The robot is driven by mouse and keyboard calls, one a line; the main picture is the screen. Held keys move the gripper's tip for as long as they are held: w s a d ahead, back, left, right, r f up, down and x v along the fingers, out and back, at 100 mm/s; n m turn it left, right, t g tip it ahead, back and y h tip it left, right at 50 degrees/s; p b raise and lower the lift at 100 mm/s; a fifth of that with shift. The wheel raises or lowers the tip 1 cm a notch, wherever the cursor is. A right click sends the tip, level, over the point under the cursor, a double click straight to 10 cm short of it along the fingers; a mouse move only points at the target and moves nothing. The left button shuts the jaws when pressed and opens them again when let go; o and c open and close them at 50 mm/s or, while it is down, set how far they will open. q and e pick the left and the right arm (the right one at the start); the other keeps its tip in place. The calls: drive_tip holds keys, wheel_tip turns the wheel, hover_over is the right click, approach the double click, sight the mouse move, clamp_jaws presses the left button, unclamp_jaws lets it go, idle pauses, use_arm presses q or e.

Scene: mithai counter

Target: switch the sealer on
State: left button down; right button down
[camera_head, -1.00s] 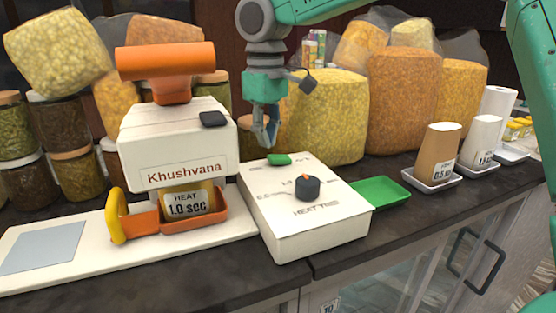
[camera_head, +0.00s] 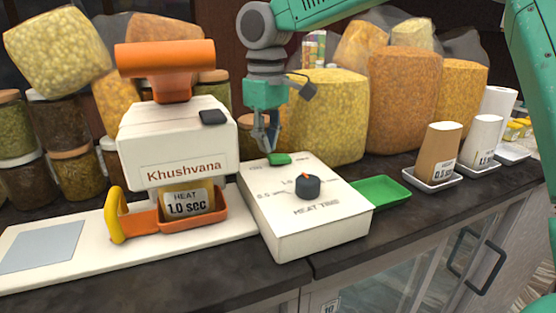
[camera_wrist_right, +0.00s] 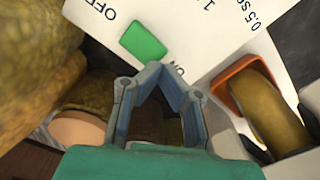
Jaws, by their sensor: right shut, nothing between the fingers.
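The sealer (camera_head: 171,137) is a white press marked Khushvana with an orange handle on top. Its white control box (camera_head: 318,232) stands to its right, with a black dial (camera_head: 307,187) and a green switch (camera_head: 279,159) near the far edge. My right gripper (camera_head: 269,149) is shut and empty, pointing down at the far side of the switch. In the wrist view, its joined fingertips (camera_wrist_right: 154,68) are close to the ON end of the green switch (camera_wrist_right: 143,41); OFF is printed beyond the other end. I cannot tell whether they touch. My left gripper is not in view.
An orange tray (camera_head: 224,208) with a pouch labelled HEAT 1.0 sec sits at the press front. A green tray (camera_head: 381,193) lies right of the box. Cups on small trays stand further right. Large snack bags (camera_head: 333,115) and jars (camera_head: 78,172) line the back.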

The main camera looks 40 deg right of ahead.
sight(268, 166)
drive_tip(key=shift+f, duration=0.9)
drive_tip(key=shift+r+p, duration=0.9)
drive_tip(key=shift+r, duration=2.65)
